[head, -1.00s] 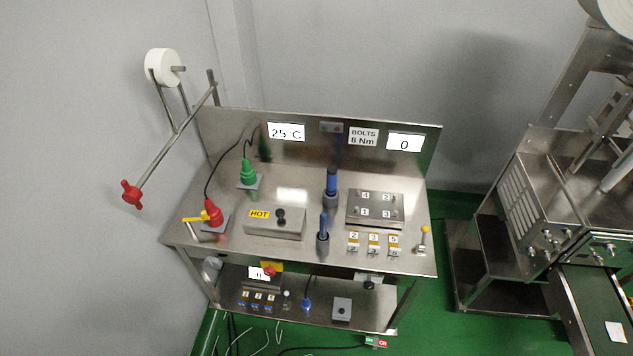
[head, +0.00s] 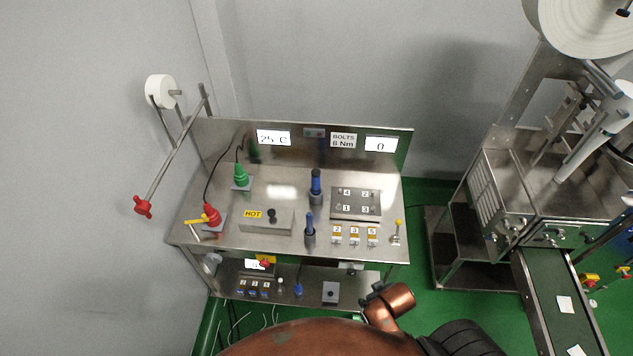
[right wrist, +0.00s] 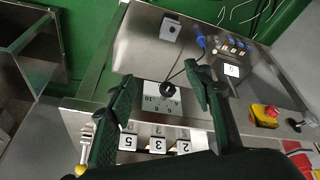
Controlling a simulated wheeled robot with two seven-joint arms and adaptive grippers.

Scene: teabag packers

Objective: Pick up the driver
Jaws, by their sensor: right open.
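Two upright blue-handled tools, which look like the drivers, stand in dark round holders on the steel bench. One blue tool (head: 316,182) is at the back, left of the numbered plate; the other blue tool (head: 309,226) is nearer the front edge. My right gripper (right wrist: 160,76) is open and empty in the right wrist view, its two dark fingers spread above the bench's front and lower shelf. Neither upright blue tool shows clearly there. In the head view my copper right arm reaches in from the bottom, with its gripper not clearly visible. My left gripper is not in view.
The steel bench (head: 275,246) also holds a red corded tool (head: 211,213), a green corded tool (head: 240,175), a HOT box (head: 266,222), a numbered plate (head: 357,203) and numbered bins (head: 354,236). A lower shelf (head: 313,290) lies below. A conveyor machine (head: 545,290) stands at right.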

